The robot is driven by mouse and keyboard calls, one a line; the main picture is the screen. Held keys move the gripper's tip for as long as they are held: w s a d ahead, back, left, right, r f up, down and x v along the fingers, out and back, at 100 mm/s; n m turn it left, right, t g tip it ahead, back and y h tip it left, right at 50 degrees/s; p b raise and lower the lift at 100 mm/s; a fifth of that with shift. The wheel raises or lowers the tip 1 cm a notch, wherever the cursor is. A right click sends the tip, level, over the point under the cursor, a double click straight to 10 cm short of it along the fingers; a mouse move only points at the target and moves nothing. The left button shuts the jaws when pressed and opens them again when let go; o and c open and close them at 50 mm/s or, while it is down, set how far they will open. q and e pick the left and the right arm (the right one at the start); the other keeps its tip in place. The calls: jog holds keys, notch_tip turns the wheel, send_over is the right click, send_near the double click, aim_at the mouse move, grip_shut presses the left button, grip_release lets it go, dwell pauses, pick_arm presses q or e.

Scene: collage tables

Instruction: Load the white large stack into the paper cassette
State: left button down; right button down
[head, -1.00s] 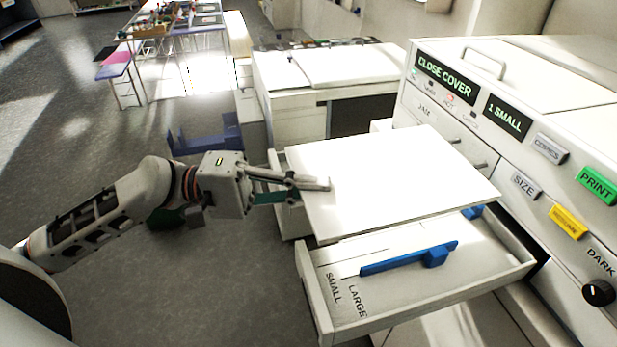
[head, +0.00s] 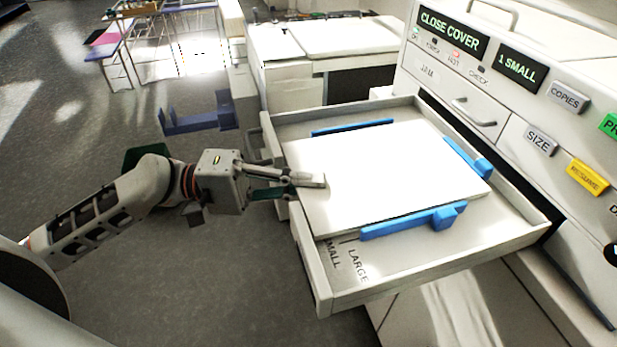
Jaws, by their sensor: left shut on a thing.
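The white large stack (head: 385,178) lies flat within the open paper cassette (head: 318,290), between its blue guides. One blue guide (head: 413,222) runs along the stack's near side, one (head: 352,128) along its far side, and one (head: 467,158) stands at its right end. The near left floor of the cassette shows the words SMALL and LARGE, the first partly covered. My left gripper (head: 318,184) reaches over the cassette's left wall and is shut on the stack's left edge. Whether the stack rests fully on the floor is hard to tell. My right gripper is not in view.
The copier (head: 510,120) stands at the right, with displays reading CLOSE COVER and 1 SMALL. A closed drawer (head: 455,98) with a handle is above the cassette. A white cabinet (head: 300,95) stands behind, and a blue-purple holder (head: 200,118) is at the back left.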

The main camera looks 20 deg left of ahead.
pick_arm(q)
jog(key=shift+f, duration=0.2)
jog(key=c, duration=2.1)
grip_release()
jog(key=shift+f, duration=0.1)
jog(key=shift+a, duration=0.1)
jog(key=v, duration=1.1)
jog(key=shift+s+a, duration=0.15)
jog(key=shift+a, duration=0.2)
